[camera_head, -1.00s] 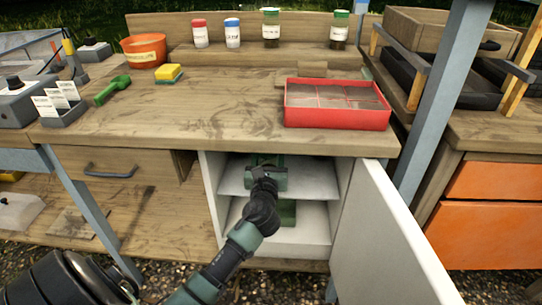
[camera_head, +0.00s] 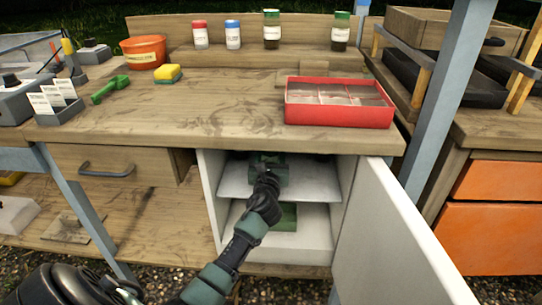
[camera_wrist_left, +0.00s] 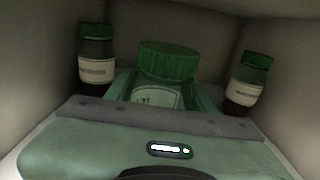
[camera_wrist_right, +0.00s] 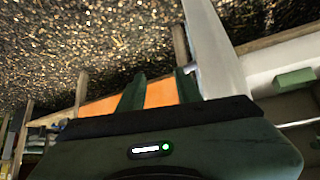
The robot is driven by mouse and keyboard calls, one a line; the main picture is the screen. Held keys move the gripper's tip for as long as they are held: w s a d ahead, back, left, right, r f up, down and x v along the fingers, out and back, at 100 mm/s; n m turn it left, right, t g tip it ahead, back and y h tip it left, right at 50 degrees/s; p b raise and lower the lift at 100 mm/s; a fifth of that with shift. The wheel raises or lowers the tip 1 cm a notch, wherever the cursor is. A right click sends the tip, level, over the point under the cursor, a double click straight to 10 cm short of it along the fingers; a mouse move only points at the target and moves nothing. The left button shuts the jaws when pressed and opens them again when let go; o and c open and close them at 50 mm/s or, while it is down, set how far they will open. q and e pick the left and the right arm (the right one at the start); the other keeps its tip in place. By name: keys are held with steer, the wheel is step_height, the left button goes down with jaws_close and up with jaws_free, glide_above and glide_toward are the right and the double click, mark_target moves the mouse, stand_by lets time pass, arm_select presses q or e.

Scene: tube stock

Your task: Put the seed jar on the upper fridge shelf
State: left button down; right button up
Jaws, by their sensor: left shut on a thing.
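The seed jar (camera_wrist_left: 165,65), with a ribbed green lid and a pale label, stands upright between the fingers of my left gripper (camera_wrist_left: 163,97). In the head view my left gripper (camera_head: 268,166) is inside the open fridge, over the upper shelf (camera_head: 305,186), and hides the jar. Whether the jar's base touches the shelf cannot be seen. My right gripper (camera_wrist_right: 158,90) shows only in its own wrist view, outside the fridge, with its fingers apart and nothing between them.
Two more green-lidded jars stand in the fridge, one left (camera_wrist_left: 95,60) and one right (camera_wrist_left: 248,82) of the held jar. The fridge door (camera_head: 385,235) is swung open to the right. A green box (camera_head: 286,218) sits on the lower level. The bench top (camera_head: 200,110) is above.

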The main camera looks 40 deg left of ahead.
stand_by(0.3)
arm_select(q)
steer(key=c, duration=0.6)
jaws_free()
steer(key=shift+f, duration=0.1)
steer(key=shift+o, duration=0.2)
